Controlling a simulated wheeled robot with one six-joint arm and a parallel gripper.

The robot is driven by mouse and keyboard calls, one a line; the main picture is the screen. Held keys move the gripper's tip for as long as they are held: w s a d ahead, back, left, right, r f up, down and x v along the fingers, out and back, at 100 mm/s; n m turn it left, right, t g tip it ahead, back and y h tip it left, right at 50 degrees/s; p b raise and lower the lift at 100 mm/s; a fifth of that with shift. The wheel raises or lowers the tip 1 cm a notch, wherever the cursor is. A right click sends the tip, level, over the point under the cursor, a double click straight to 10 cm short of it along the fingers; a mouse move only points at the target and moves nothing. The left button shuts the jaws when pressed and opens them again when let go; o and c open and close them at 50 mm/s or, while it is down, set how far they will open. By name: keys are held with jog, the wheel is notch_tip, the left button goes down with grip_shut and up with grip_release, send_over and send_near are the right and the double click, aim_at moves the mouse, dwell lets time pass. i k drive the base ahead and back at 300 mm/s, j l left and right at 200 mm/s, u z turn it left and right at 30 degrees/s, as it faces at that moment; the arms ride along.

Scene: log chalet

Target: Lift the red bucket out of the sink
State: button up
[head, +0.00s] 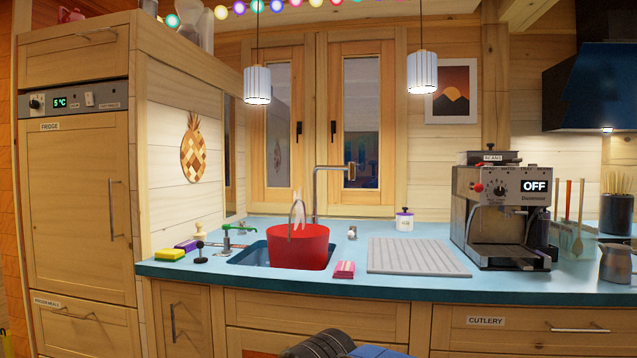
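The red bucket (297,248) stands in the sink (250,256), which is set into the blue counter. Its rim and most of its wall rise above the counter level, and its base is hidden by the sink's front edge. Its thin grey handle stands upright over the rim. A whitish item (298,211) shows at the handle; I cannot tell whether it is in the bucket or behind it. Dark and blue parts, probably of my arm, show at the bottom edge. My gripper's fingertips are not in view.
A tap (316,190) rises behind the bucket. Yellow and purple sponges (170,254) and a green-handled item (228,236) lie left of the sink. A pink sponge (344,269) and a ribbed draining board (416,256) are on the right. A coffee machine (500,212) stands further right.

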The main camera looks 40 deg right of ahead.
aim_at(297, 246)
jog(key=z, duration=1.2)
